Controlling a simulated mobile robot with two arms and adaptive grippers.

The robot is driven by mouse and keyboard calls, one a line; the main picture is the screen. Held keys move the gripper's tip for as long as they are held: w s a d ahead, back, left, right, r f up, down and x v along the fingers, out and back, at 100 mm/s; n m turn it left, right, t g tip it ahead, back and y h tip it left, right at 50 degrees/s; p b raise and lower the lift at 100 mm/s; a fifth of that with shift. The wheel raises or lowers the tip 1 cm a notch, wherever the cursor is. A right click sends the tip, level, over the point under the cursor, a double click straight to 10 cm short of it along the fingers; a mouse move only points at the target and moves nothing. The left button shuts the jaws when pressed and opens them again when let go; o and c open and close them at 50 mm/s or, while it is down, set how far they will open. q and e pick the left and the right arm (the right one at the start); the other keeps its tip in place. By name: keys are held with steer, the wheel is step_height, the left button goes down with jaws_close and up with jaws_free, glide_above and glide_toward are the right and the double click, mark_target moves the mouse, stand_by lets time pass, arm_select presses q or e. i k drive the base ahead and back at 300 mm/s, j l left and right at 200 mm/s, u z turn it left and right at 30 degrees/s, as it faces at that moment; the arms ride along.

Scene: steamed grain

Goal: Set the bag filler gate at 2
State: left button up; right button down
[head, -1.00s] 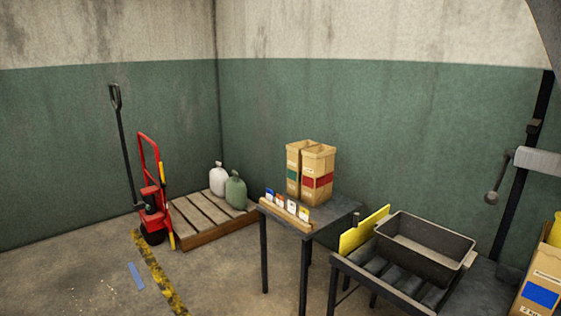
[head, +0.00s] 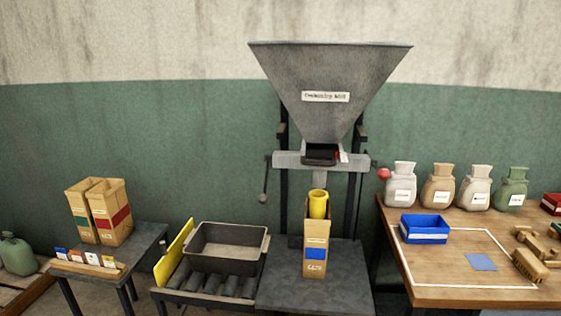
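The bag filler is a grey metal hopper (head: 330,85) with a label on its front, held on dark uprights against the wall. Under it is a grey gate housing (head: 290,161) with a dark outlet (head: 319,154). A lever with a dark ball end (head: 264,197) hangs down at the housing's left side. A red knob (head: 383,173) sticks out at the right. A small red and white mark shows beside the outlet; any gate numbers are too small to read. A paper bag with a blue label (head: 316,253) stands below, a yellow cylinder (head: 318,204) at its top. Neither gripper is in view.
A grey tub (head: 228,247) sits on a roller stand left of the filler, beside a yellow plate (head: 174,254). A small table with two paper bags (head: 108,212) is farther left. A wooden bench (head: 450,292) at right holds several sacks, a blue bin (head: 425,228) and brushes.

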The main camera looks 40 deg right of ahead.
mark_target(324, 152)
steer(key=z, duration=1.6)
